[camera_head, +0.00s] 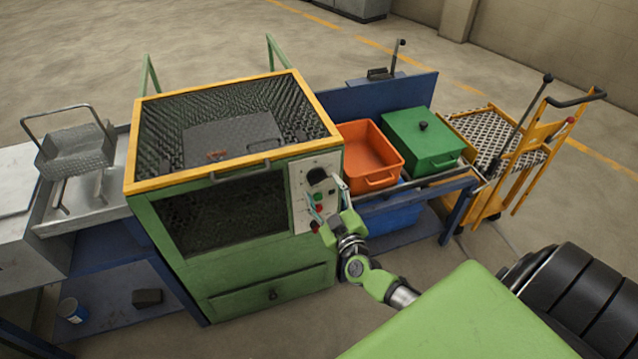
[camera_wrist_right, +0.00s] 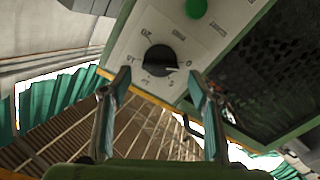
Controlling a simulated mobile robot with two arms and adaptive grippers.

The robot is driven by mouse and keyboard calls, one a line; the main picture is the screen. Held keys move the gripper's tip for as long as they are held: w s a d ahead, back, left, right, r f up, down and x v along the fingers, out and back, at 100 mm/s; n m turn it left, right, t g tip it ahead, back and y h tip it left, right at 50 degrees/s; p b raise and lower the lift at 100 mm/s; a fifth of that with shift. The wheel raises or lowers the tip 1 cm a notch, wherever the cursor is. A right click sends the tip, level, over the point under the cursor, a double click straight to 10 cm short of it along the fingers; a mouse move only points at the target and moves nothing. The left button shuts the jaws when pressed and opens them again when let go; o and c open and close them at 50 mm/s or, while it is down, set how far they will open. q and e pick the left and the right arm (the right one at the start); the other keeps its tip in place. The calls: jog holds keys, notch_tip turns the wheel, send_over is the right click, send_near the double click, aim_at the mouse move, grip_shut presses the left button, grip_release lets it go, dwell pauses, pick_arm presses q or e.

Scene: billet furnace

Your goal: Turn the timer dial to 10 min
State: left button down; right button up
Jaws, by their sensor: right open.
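The timer dial is a round black knob (camera_head: 318,174) high on the pale control panel (camera_head: 299,190) at the furnace's front right. In the right wrist view the dial (camera_wrist_right: 160,58) shows near the middle, with small markings around it; I cannot tell which mark it points to. My right gripper (camera_head: 329,202) is in front of the panel, just below the dial in the head view. In the right wrist view its two fingers (camera_wrist_right: 160,74) are spread apart, with the dial seen between and beyond the tips. They hold nothing. My left gripper is out of view.
A green button (camera_wrist_right: 196,8) is near the dial. The green furnace (camera_head: 240,290) has a yellow-rimmed mesh top and handle (camera_head: 240,173). An orange bin (camera_head: 372,150) and a green lidded box (camera_head: 425,137) stand to its right; a yellow cart (camera_head: 548,135) is farther right.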

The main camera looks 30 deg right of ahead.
aim_at(318, 181)
jog(key=shift+x, duration=1.65)
jog(key=c, duration=1.1)
jog(key=shift+c, duration=0.2)
